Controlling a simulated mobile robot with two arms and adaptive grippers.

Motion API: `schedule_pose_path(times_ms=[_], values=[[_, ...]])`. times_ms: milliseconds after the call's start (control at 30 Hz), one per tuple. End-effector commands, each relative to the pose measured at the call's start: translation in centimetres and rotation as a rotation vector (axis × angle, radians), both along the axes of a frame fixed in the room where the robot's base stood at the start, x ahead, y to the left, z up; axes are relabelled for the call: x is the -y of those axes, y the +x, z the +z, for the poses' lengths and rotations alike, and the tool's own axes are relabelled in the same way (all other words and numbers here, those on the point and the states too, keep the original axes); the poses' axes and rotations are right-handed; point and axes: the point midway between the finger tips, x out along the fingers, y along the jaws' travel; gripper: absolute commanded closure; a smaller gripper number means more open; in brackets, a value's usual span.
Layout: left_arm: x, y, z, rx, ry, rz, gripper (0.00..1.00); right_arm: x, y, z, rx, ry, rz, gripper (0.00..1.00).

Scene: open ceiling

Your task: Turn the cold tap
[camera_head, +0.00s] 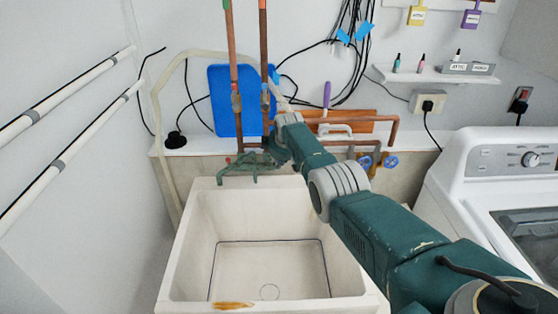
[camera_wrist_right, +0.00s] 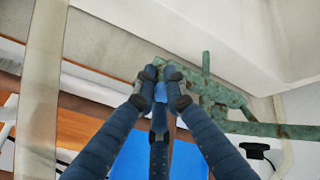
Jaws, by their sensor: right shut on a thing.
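A weathered green tap fitting (camera_head: 245,166) is mounted over the back edge of the white sink (camera_head: 192,240). My right gripper (camera_head: 274,152) is at the right end of this fitting, with its arm reaching in from the lower right. In the right wrist view, the fingertips (camera_wrist_right: 165,74) are close together at one end of the green tap fitting (camera_wrist_right: 225,102). They are shut on the cold tap's handle, which they mostly hide. My left gripper is not in view.
Two copper pipes (camera_head: 232,60) run down the wall by a blue board (camera_head: 222,117). Blue valve wheels (camera_head: 390,162) and a wooden board (camera_head: 365,122) are at the back right. A washing machine (camera_head: 480,160) stands at the right. The sink basin is empty.

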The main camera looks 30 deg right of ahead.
Motion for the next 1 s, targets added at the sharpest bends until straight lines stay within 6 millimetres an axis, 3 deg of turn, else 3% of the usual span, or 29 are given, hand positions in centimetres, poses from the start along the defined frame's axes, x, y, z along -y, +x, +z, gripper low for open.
schedule_pose_path(times_ms=[133,167,233,633,1000], values=[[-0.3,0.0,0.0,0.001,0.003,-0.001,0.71,-0.3,0.7,0.8,0.023,0.003,0.003,1.0],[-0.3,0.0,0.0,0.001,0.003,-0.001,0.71,-0.3,0.7,0.9,0.023,0.003,0.003,0.84],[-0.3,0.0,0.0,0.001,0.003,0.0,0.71,-0.3,0.7,0.8,0.021,0.002,0.003,0.71],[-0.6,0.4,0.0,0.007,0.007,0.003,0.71,0.0,0.2,0.5,0.011,-0.001,0.0,0.71],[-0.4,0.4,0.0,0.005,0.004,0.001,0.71,-0.6,-1.0,2.4,0.011,-0.002,0.001,0.71]])
